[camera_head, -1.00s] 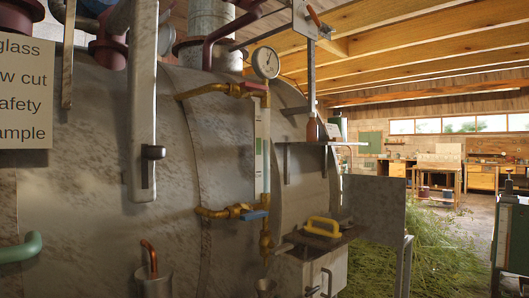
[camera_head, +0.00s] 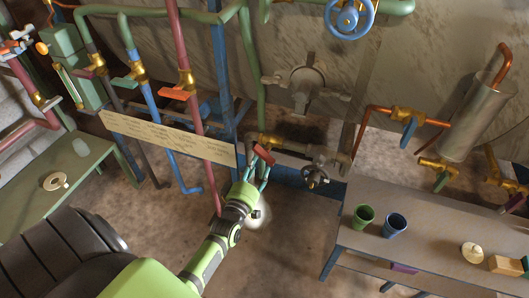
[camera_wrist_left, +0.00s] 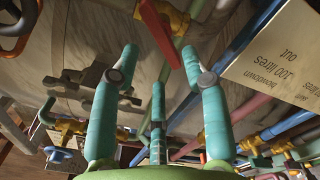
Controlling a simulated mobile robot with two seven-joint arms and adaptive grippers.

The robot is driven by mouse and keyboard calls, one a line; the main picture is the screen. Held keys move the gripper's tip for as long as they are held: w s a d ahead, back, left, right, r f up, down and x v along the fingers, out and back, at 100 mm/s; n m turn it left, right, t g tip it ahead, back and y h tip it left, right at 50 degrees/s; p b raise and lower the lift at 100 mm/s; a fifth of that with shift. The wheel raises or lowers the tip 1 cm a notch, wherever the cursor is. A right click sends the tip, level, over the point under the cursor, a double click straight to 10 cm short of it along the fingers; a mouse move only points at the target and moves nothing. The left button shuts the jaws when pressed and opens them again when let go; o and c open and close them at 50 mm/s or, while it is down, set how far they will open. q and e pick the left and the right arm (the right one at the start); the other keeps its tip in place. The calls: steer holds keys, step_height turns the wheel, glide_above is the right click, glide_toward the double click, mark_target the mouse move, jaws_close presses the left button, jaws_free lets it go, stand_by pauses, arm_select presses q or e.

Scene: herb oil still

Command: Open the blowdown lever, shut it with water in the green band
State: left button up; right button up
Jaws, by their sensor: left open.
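The blowdown lever, a short red handle (camera_head: 264,155) on a brass valve (camera_head: 270,141), sits low beside the vessel in the head view. The lever also shows in the left wrist view (camera_wrist_left: 159,32), just past my fingertips and roughly between them. My left gripper (camera_head: 258,172) is open, with its teal fingers spread close below the lever. I cannot tell whether a finger touches it. The tan blowdown sign (camera_head: 168,138) stands to the left and also shows in the wrist view (camera_wrist_left: 268,62). My right gripper is out of view.
A black round handwheel (camera_head: 315,177) is close right of the gripper. A blue post (camera_head: 222,75) and red pipe (camera_head: 186,55) rise behind and left. A bench (camera_head: 360,246) with a green cup (camera_head: 363,215) and blue cup (camera_head: 395,224) stands right. Bare floor lies below.

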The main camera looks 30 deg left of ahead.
mark_target(263, 157)
arm_select(q)
steer(key=b+x, duration=0.1)
steer(key=x, duration=0.5)
jaws_close()
